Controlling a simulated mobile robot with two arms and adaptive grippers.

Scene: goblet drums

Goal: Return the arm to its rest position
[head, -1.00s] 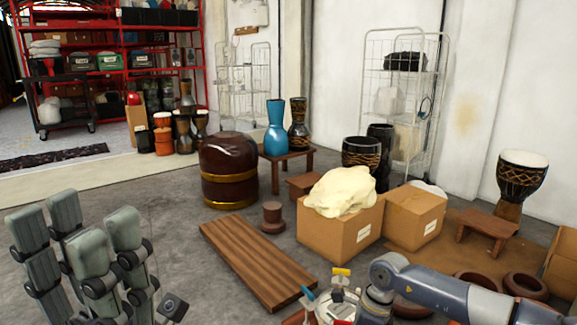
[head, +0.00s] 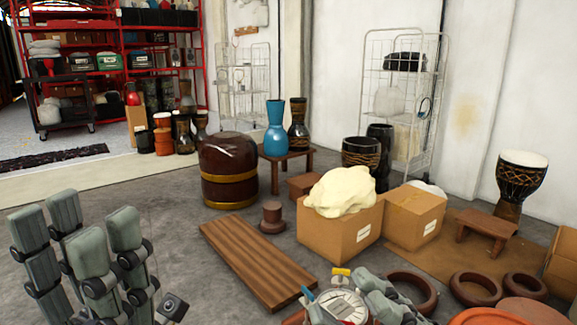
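My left gripper (head: 80,245) is at the lower left of the head view, its grey-green fingers pointing up and spread apart. Nothing shows between them. My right gripper (head: 385,297) is only partly seen at the bottom edge, right of centre. Its grey fingers are beside a white round dial-like object (head: 343,305); I cannot tell if they touch it or how far they are open. The rest of the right arm is not clearly visible.
A wooden plank (head: 255,262) lies on the floor ahead. A cardboard box (head: 335,232) with a cream hide (head: 340,190) stands behind it. Dark brown rings (head: 475,289) lie at the right. A big brown drum (head: 228,170) stands further back. Grey floor is free left of the plank.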

